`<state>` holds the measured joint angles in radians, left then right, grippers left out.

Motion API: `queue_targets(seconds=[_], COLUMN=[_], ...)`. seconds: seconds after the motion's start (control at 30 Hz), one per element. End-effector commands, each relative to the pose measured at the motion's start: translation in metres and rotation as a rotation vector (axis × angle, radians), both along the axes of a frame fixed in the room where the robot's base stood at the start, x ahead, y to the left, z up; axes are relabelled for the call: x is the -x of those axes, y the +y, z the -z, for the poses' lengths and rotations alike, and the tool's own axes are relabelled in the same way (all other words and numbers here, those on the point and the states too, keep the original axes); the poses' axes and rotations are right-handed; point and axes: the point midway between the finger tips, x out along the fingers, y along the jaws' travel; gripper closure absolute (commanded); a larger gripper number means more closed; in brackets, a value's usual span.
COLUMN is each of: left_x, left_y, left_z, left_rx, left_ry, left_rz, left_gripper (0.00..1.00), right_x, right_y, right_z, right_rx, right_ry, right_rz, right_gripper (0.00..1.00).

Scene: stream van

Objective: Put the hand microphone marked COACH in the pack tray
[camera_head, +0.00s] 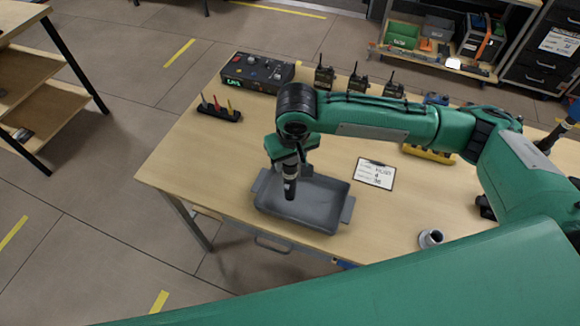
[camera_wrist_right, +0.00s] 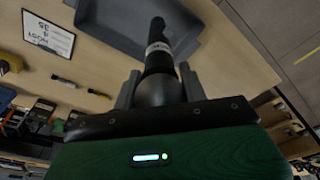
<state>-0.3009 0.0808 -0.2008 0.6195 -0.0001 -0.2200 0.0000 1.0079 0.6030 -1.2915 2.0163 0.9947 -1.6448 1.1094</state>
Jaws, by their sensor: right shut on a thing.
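My right gripper (camera_head: 288,163) is shut on a dark hand microphone (camera_head: 290,187) with a pale label band. The microphone points down over the grey pack tray (camera_head: 335,187) on the wooden table. In the right wrist view the microphone (camera_wrist_right: 158,50) stands out from between the fingers (camera_wrist_right: 157,90), with the tray (camera_wrist_right: 112,22) behind it. The lettering on the band is too small to read. I cannot tell whether the microphone's lower end touches the tray floor. No other thing shows in the tray. My left gripper is not in view.
A clipboard (camera_head: 374,173) lies right of the tray, and a small grey cylinder (camera_head: 430,238) stands near the front edge. A control box (camera_head: 257,72), a pen holder (camera_head: 221,110) and several radios (camera_head: 358,81) stand towards the back.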

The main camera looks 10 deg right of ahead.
Motion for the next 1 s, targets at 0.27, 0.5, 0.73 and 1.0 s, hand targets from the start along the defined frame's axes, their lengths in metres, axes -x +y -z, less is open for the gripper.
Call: queue_targets(seconds=[0.27,0.5,0.73,1.0], left_x=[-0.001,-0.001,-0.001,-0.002], left_y=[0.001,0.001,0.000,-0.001], left_z=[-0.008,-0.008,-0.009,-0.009], left_rx=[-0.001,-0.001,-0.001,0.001], left_ry=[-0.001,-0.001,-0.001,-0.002], left_rz=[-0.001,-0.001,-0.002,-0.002], left_gripper=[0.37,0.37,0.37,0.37], right_x=[0.000,0.000,0.000,0.000], right_y=[0.000,0.000,0.000,0.000], right_z=[0.035,0.045,0.047,0.048], right_rx=[0.001,0.000,0.000,0.000], right_ry=[0.001,-0.001,0.000,0.000], right_rz=[0.000,-0.001,-0.001,-0.001], right_gripper=[0.85,0.85,0.85,0.36])
